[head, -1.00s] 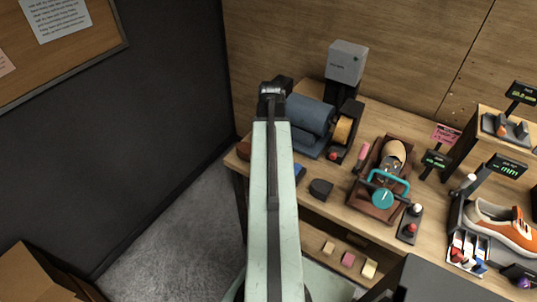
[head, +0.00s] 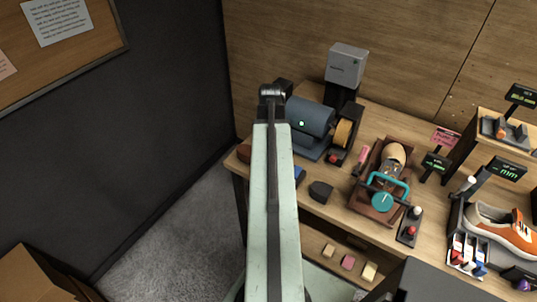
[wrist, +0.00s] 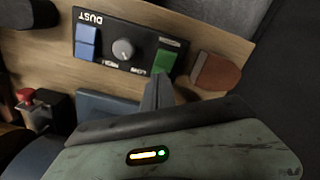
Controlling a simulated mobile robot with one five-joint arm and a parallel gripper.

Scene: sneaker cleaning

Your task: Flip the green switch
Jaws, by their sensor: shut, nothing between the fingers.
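The green switch (wrist: 165,60) sits at the right end of a black control panel (wrist: 108,60) marked "DUST" in the wrist view. My gripper (wrist: 159,78) is shut and empty. Its fingertips overlap the near edge of the green switch in the picture; I cannot tell whether they touch it. The same panel carries a grey knob (wrist: 123,50) and a blue switch (wrist: 87,42). In the head view my arm covers the panel area, and the green switch and the fingertips are hidden.
A red-brown block (wrist: 215,72) lies right of the panel. A red button (wrist: 25,96) is at the left. On the bench stand a blue-grey drum machine (head: 308,117), a shoe clamp with teal handle (head: 386,190) and an orange sneaker (head: 497,228).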

